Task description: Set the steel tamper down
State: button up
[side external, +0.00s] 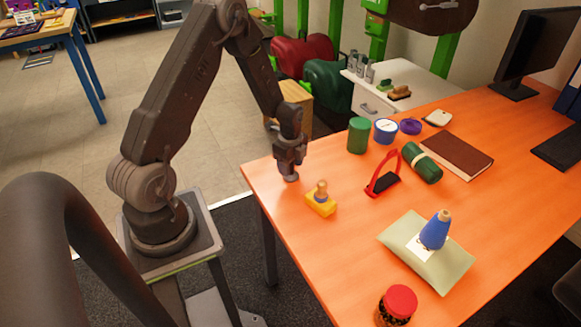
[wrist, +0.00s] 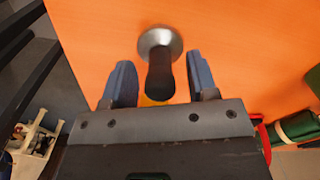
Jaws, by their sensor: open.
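The steel tamper shows in the wrist view with a round metal base (wrist: 160,41) and a dark handle (wrist: 160,76). In the side view its base (side external: 291,177) is at the orange tabletop (side external: 350,240), close to the left edge, and looks upright. My gripper (side external: 290,160) is directly above it, and its fingers hide most of the handle there. In the wrist view my gripper (wrist: 160,62) is open, with one finger on each side of the handle and a visible gap on both sides.
A yellow block (side external: 321,206) with a knobbed piece on it stands just right of the tamper. Further right are a red-handled item (side external: 385,180), a green can (side external: 358,136), a green roll (side external: 423,163) and a cushion (side external: 400,232) bearing a blue cone. A red-lidded jar (side external: 399,302) stands in front.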

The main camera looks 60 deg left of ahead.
notch_tip(320, 180, up, 11)
jog(key=shift+d+r, duration=0.1)
jog(key=s+d+r+n+t, duration=0.1)
jog(key=s+d+r+n, duration=0.15)
jog(key=d+r, duration=0.3)
jog(key=s+d+r+n+t, duration=0.1)
jog(key=d+r+n, duration=0.2)
jog(key=d+r, duration=0.3)
jog(key=s+d+r+n+t, duration=0.3)
jog(key=s+d+r+n, duration=0.5)
jog(key=s, duration=0.5)
jog(key=shift+d+r+t, duration=0.3)
jog(key=shift+d+r, duration=0.05)
jog(key=shift+d, duration=0.25)
